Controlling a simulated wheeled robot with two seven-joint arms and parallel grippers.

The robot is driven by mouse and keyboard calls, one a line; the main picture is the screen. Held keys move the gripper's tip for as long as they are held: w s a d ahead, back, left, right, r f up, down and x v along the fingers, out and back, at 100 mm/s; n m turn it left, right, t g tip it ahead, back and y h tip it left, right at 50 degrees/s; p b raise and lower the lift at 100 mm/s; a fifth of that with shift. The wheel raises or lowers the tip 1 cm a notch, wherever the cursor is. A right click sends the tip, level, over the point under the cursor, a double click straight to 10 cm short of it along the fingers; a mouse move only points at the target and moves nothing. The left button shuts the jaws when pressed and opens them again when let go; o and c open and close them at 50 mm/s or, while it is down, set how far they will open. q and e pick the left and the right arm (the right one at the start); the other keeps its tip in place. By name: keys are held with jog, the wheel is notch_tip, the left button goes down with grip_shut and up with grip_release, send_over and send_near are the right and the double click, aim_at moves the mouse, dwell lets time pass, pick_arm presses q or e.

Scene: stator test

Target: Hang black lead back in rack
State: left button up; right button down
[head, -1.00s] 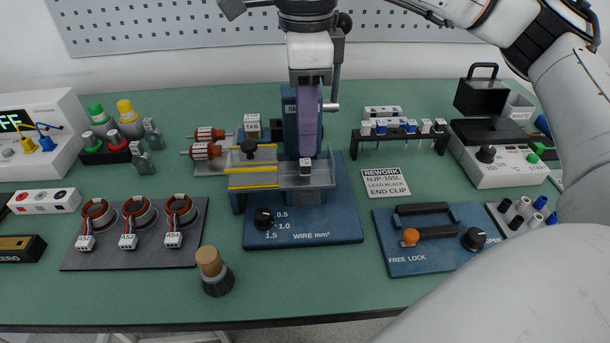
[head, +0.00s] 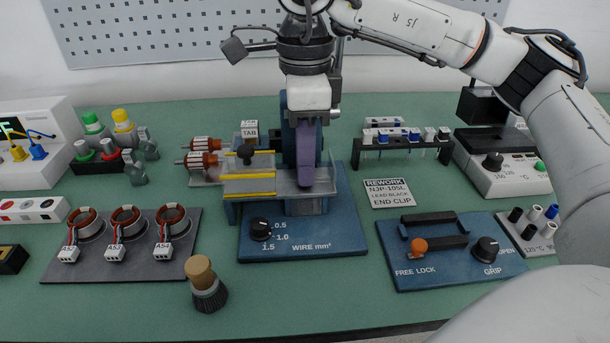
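My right gripper (head: 305,180) points straight down in front of the blue press (head: 290,102). Its purple fingers are seen edge-on, with the tips low at the press's grey metal plate (head: 322,186). I cannot tell whether they are open or hold anything. The black rack (head: 372,148) stands behind and to the right, with several leads with white and blue ends hanging in it. I cannot make out a black lead for certain; part of the press is hidden behind the gripper. My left gripper is not in view.
A blue fixture (head: 408,270) with an orange knob is at front right. A heater unit (head: 505,180) stands beyond it. Stators on a dark plate (head: 120,271) and a brush (head: 206,285) are left.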

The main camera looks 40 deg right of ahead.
jog(key=shift+r, duration=0.1)
jog(key=shift+r+p, duration=0.45)
jog(key=shift+p, duration=0.05)
jog(key=shift+r+p, duration=1.8)
jog(key=shift+r, duration=0.6)
